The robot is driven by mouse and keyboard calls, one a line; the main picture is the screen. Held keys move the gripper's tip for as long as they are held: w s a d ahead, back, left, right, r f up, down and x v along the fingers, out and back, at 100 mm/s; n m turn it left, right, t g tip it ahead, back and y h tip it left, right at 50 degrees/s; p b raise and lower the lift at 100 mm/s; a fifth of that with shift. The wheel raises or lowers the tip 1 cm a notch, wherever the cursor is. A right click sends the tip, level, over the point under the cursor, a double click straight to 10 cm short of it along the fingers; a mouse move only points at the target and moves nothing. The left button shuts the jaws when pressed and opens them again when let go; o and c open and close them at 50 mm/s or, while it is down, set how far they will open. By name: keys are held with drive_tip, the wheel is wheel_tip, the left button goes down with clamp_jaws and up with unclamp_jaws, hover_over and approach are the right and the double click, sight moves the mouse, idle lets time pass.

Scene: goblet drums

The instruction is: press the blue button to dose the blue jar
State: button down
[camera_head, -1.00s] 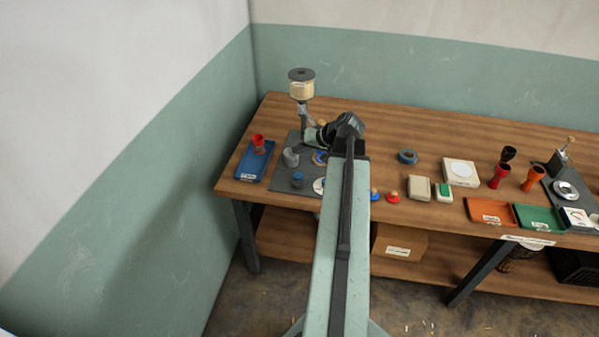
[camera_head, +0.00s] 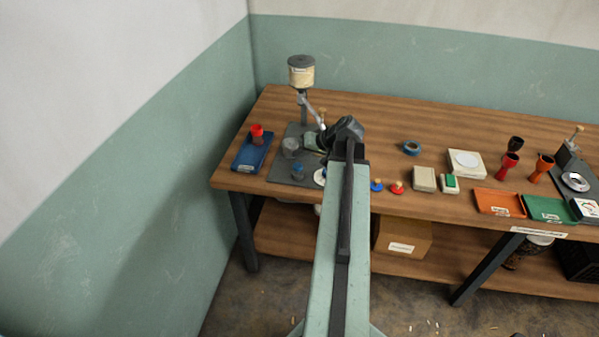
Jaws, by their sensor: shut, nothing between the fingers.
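A dispenser with a cream hopper (camera_head: 301,76) rises at the back of the mat. A blue knob with a wooden top (camera_head: 376,185) stands right of my arm. I cannot tell for sure which blue piece is the button. My gripper (camera_head: 313,142) is shut and empty above the mat, pointing left from my dark wrist. Its fingertips are small and partly hidden.
A blue tray (camera_head: 243,163) holds a red cup (camera_head: 257,135) at the left edge. A red knob (camera_head: 397,187), a blue tape ring (camera_head: 412,147), pale boxes (camera_head: 424,178) and orange (camera_head: 490,203) and green (camera_head: 548,210) trays lie to the right. The table's back middle is clear.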

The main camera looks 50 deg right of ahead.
sight(296, 165)
drive_tip(key=shift+f+b, duration=0.45)
drive_tip(key=shift+f, duration=0.5)
idle(1.2)
drive_tip(key=shift+s+f+b, duration=0.1)
drive_tip(key=shift+f+b, duration=0.35)
drive_tip(key=shift+f+b, duration=0.95)
drive_tip(key=shift+b, duration=0.05)
idle(0.8)
drive_tip(key=shift+r+p, duration=1.4)
drive_tip(key=shift+p, duration=0.05)
wheel_tip(296, 165, up, 5)
drive_tip(key=p, duration=0.5)
drive_tip(key=shift+r, duration=0.1)
